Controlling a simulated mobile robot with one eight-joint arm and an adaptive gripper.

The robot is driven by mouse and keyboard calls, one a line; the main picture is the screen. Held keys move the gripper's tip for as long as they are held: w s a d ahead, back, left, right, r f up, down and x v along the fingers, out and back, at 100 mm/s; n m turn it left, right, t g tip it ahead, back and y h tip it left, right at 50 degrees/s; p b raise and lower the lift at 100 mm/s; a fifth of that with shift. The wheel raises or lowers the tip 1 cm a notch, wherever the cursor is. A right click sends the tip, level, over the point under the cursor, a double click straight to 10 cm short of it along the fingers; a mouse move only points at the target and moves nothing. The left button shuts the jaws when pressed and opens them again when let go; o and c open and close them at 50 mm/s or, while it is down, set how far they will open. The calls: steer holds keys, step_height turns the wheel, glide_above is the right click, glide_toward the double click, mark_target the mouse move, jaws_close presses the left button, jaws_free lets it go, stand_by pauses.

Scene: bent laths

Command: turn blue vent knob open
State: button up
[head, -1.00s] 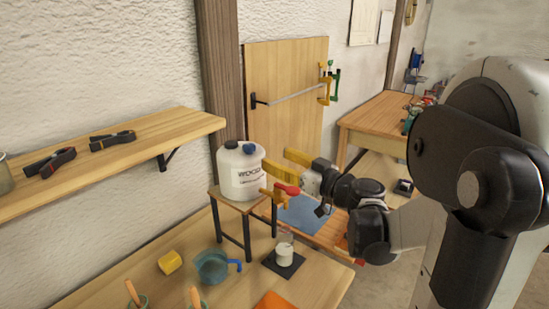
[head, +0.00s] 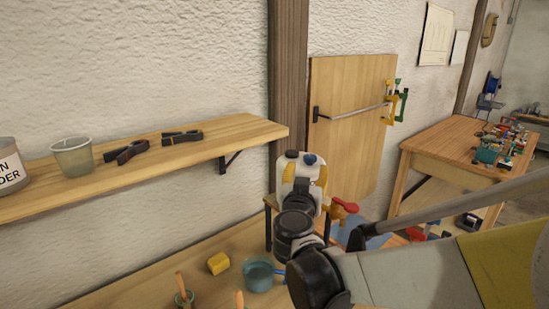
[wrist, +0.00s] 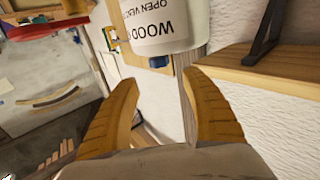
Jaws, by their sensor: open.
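The blue vent knob (head: 310,159) sits on top of the white container, to the right of a black cap (head: 292,154). The white container (head: 303,166) stands upright on a small stand, its front mostly hidden by my arm in the head view.
A red-handled tap (head: 345,205) projects at the container's right. A wall shelf (head: 230,136) with clamps (head: 130,151) and a cup (head: 73,157) lies to the left. A yellow block (head: 218,263) and a teal pot (head: 259,276) stand on the bench below.

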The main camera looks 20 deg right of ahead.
mark_target(310, 159)
steer(key=b+x, duration=0.1)
steer(key=x, duration=0.8)
steer(key=shift+f+b, duration=0.1)
steer(key=shift+b, duration=0.3)
jaws_close()
